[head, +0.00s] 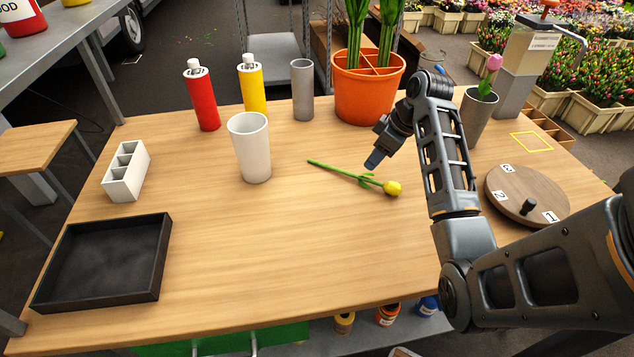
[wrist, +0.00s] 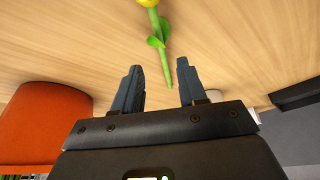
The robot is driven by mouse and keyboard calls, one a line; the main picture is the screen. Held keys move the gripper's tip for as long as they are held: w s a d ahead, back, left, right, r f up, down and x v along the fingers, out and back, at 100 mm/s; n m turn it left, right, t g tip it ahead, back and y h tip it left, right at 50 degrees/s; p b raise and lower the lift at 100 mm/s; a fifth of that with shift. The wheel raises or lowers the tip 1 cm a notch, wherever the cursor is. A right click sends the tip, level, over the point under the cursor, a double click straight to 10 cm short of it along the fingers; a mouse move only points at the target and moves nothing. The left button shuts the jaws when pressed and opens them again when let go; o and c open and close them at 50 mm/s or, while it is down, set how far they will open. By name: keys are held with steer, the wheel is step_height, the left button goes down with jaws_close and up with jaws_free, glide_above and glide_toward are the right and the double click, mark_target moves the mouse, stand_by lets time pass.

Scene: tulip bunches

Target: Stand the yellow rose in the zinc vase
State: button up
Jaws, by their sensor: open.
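The yellow rose (head: 358,177) lies flat on the wooden table, with its yellow head to the right and its green stem to the left. My gripper (head: 374,161) is open and empty above it, close to the stem. In the wrist view the rose (wrist: 154,28) lies beyond the open fingers (wrist: 158,65), its stem end between their tips in the picture. A grey vase (head: 476,118) at the right holds a pink flower. A plain grey cylinder (head: 302,92) stands at the back. I cannot tell by look which of these is the zinc one.
A pale tapered vase (head: 251,150) stands left of the rose. Red (head: 202,98) and yellow (head: 252,86) bottles and an orange pot (head: 368,98) line the back. A black tray (head: 160,270) lies front left, a numbered wooden disc (head: 535,190) right. The front middle is clear.

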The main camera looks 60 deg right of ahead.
mark_target(362, 173)
steer(key=shift+a+x, duration=0.2)
steer(key=shift+x, duration=1.2)
steer(key=p+x, duration=0.1)
steer(key=x, duration=0.4)
jaws_close()
steer(key=shift+d, duration=0.1)
